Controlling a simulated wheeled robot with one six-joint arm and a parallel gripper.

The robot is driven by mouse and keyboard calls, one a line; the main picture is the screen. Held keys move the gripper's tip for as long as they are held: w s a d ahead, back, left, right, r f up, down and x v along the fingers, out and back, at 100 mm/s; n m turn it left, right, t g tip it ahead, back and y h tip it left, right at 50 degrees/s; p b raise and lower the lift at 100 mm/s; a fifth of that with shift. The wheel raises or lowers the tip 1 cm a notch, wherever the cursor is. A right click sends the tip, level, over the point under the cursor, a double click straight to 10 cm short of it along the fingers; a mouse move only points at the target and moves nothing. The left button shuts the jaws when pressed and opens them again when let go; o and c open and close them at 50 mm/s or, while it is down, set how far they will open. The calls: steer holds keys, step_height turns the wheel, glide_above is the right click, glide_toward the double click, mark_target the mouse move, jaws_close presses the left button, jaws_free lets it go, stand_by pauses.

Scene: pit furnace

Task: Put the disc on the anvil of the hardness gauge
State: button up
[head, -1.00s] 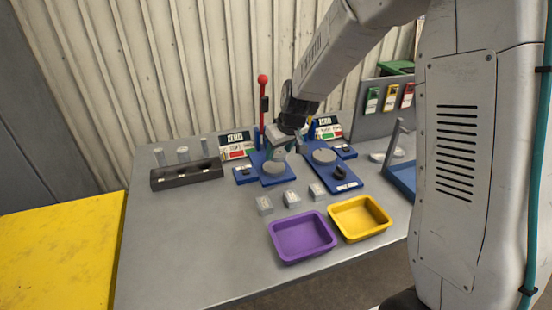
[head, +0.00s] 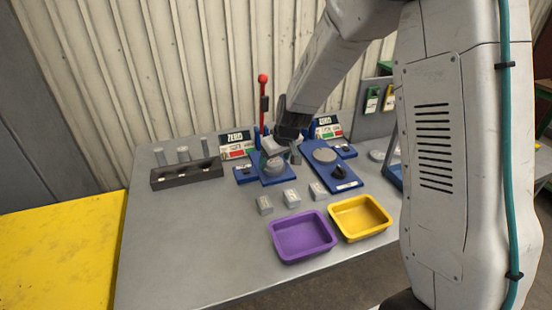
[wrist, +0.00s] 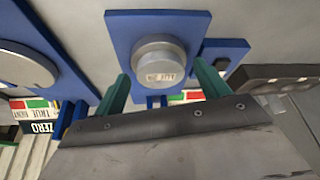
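The hardness gauge has a blue base (head: 276,180) and a red-knobbed lever (head: 263,95) on the bench. In the wrist view its blue base (wrist: 122,35) carries a round silver stack. The disc (wrist: 160,73), with small printed marks, appears to sit on the wider round anvil (wrist: 160,42). The exact contact is hard to tell. My gripper (head: 282,155) is over this gauge in the head view. Its green fingers (wrist: 163,80) stand apart on either side of the disc in the wrist view, with visible gaps, so it is open.
A second blue gauge (head: 335,176) with a round plate and black knob stands close at right. Several small labelled blocks (head: 291,198) sit in front. A purple tray (head: 301,236), a yellow tray (head: 360,217) and a dark peg rack (head: 187,174) are nearby. The bench's front left is clear.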

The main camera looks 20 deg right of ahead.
steer(key=shift+r, duration=0.1)
steer(key=shift+s+r, duration=0.1)
steer(key=shift+r, duration=0.3)
steer(key=v, duration=1.2)
steer(key=s+r+m+g, duration=0.1)
steer(key=s+r, duration=0.2)
steer(key=s, duration=1.3)
steer(key=s+d+r+m+g+h, duration=0.1)
steer(key=s+r, duration=0.3)
steer(key=s, duration=1.3)
steer(key=shift+d+r+m+g, duration=0.2)
steer(key=shift+d+m+g, duration=0.15)
steer(key=shift+m+g, duration=0.15)
